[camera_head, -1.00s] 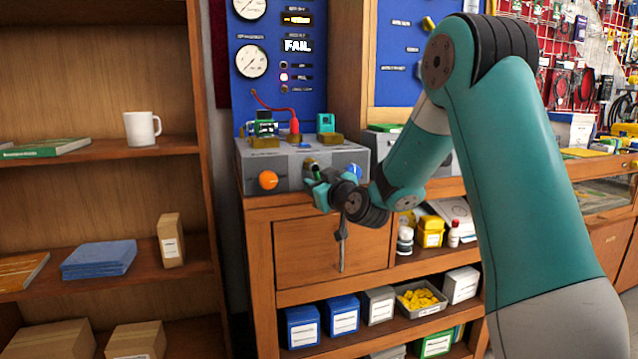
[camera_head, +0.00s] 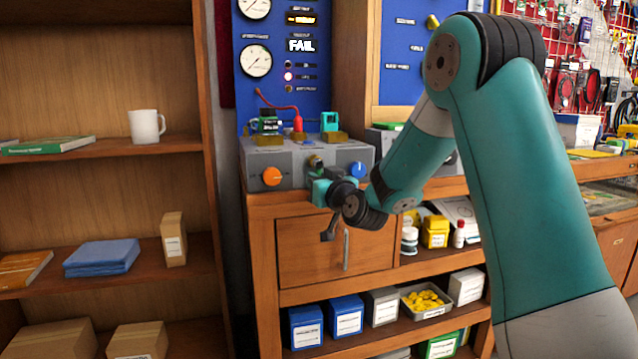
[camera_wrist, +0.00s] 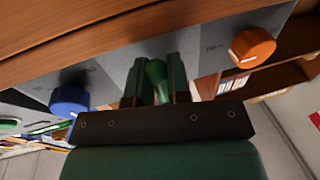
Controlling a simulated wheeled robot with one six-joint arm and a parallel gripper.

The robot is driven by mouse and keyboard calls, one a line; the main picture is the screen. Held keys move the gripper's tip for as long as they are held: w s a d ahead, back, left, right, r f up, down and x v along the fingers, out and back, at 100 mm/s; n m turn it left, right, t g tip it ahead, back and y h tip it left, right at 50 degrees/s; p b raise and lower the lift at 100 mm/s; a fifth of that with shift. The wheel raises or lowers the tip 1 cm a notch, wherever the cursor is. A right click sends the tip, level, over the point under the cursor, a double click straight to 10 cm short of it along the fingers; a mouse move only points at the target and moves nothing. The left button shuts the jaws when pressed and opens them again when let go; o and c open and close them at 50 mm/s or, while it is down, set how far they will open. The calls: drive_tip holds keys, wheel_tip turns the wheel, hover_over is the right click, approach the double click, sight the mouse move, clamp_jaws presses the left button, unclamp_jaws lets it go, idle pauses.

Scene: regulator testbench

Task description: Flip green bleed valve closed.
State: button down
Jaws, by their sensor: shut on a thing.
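The green bleed valve's handle (camera_wrist: 156,72) shows in the wrist view as a rounded green piece between my two finger pads. My gripper (camera_wrist: 155,86) is shut on it. In the head view my gripper (camera_head: 319,188) is at the front of the grey testbench box (camera_head: 225,158), between the orange knob (camera_head: 271,176) and the blue knob (camera_head: 358,170). A small dark and brass fitting (camera_head: 316,162) shows just above the gripper. The valve's handle is mostly hidden by the gripper there, so I cannot tell its exact angle.
The orange knob (camera_wrist: 252,46) and blue knob (camera_wrist: 70,94) flank my gripper in the wrist view. A red lever (camera_head: 298,124), a green-topped part (camera_head: 267,122) and a teal part (camera_head: 329,122) stand on the box. The panel display (camera_head: 300,45) reads FAIL. A cabinet door (camera_head: 300,262) is below.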

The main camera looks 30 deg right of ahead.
drive_tip(key=c, duration=1.1)
unclamp_jaws()
drive_tip(key=s+a+f+b, duration=0.1)
drive_tip(key=s+b, duration=1)
drive_tip(key=s, duration=0.6)
drive_tip(key=shift+s+a, duration=0.2)
